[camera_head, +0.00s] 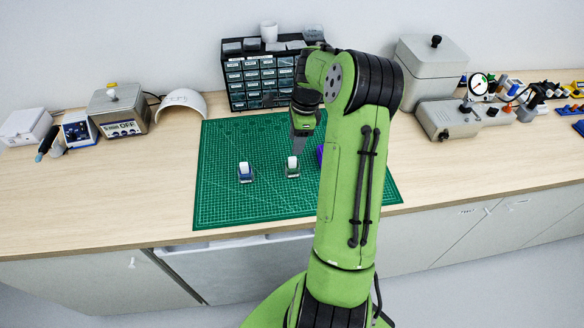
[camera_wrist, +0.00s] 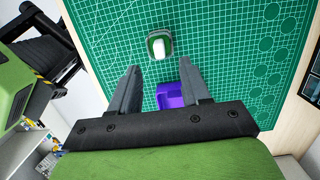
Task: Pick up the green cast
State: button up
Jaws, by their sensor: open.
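A small piece with a white top and a green surround (camera_wrist: 160,45), which I take for the green cast, sits on the green cutting mat (camera_wrist: 105,25). In the head view it stands near the mat's middle (camera_head: 292,167). My gripper (camera_wrist: 158,76) is open and empty. In the wrist view the piece lies just beyond the fingertips, roughly centred between them and apart from both. In the head view my gripper (camera_head: 299,148) hangs above and close to the piece.
A similar white piece with a blue surround (camera_head: 245,172) stands to the left on the mat. A purple tray (camera_wrist: 172,96) shows between my fingers and is partly hidden by my arm in the head view. A dark drawer cabinet (camera_head: 262,82) stands behind the mat.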

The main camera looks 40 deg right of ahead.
aim_at(293, 158)
jog(key=f, duration=0.5)
jog(key=shift+w+a+f, duration=0.25)
jog(key=shift+a+f, duration=0.05)
grip_shut()
